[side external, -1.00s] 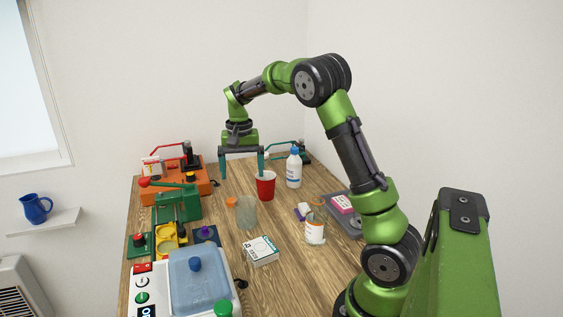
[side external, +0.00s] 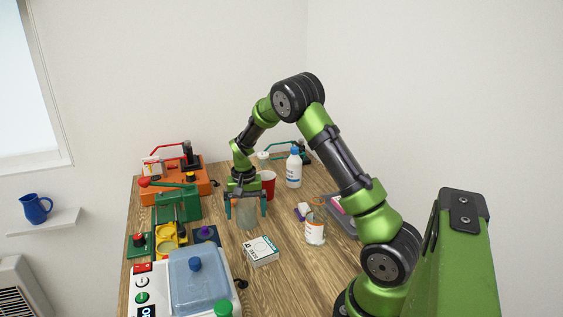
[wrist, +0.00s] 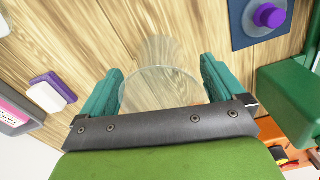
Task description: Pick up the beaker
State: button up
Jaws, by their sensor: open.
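The beaker (side external: 246,216) is a clear, upright vessel standing on the wooden table, left of a red cup. In the wrist view its round rim and see-through wall (wrist: 160,84) show between the fingers. My gripper (side external: 246,211) is open and lowered over the beaker, pointing down. One teal finger stands on each side of it, and the beaker's upper part is partly hidden by the gripper in the side view. In the wrist view a narrow gap seems to show on each side, but I cannot tell whether either finger touches.
The red cup (side external: 268,184) stands close behind and right of my gripper. A white box (side external: 261,250) lies in front, and a white jar (side external: 315,230) stands to the right. A white bottle (side external: 294,168) is farther back. A green device (side external: 178,204) and a purple-knobbed box (side external: 206,234) are left.

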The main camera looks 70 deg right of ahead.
jog(key=c, duration=1)
jog(key=shift+r, duration=0.1)
